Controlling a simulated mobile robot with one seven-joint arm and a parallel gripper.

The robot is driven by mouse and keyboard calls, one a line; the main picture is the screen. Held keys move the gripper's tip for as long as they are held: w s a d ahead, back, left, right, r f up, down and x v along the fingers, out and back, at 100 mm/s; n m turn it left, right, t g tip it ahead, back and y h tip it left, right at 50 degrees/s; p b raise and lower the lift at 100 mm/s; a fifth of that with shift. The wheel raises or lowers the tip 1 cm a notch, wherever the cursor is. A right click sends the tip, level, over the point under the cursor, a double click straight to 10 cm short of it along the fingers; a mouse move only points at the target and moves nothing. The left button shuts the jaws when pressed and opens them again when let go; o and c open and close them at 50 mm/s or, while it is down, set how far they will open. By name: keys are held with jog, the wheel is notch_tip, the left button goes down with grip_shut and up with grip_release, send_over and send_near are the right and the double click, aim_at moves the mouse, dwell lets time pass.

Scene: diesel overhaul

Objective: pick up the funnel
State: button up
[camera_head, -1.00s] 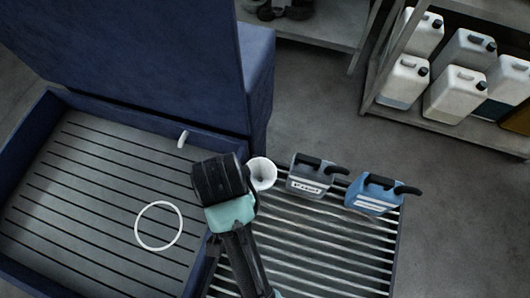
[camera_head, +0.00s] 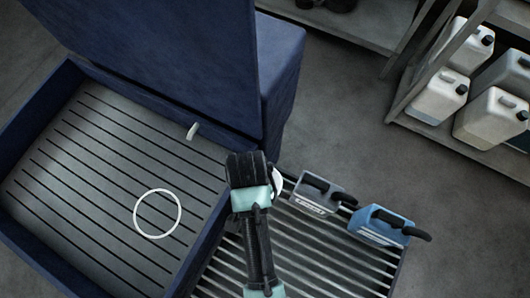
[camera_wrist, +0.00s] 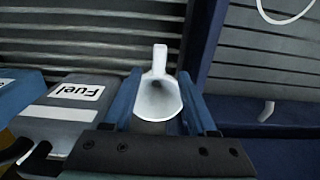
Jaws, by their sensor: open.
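The white funnel (camera_wrist: 157,98) shows in the wrist view between the two blue fingers of my gripper (camera_wrist: 157,105), its wide mouth toward the camera and its spout pointing to the top. The fingers are open, one on each side of it; I cannot tell whether either touches it. In the head view most of the funnel (camera_head: 277,183) is hidden behind my gripper (camera_head: 250,170), with only a white edge of it showing at the right.
A grey fuel can (camera_head: 318,192) and a blue can (camera_head: 380,226) stand on the slatted rack (camera_head: 300,250) to the right. A blue parts washer (camera_head: 90,200) with a raised lid holds a white ring (camera_head: 137,213). Shelves with white jugs (camera_head: 440,96) stand at upper right.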

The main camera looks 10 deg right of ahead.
jog(key=shift+d+f+p, duration=0.15)
jog(key=shift+f+p, duration=0.4)
jog(key=shift+f, duration=1.95)
grip_shut()
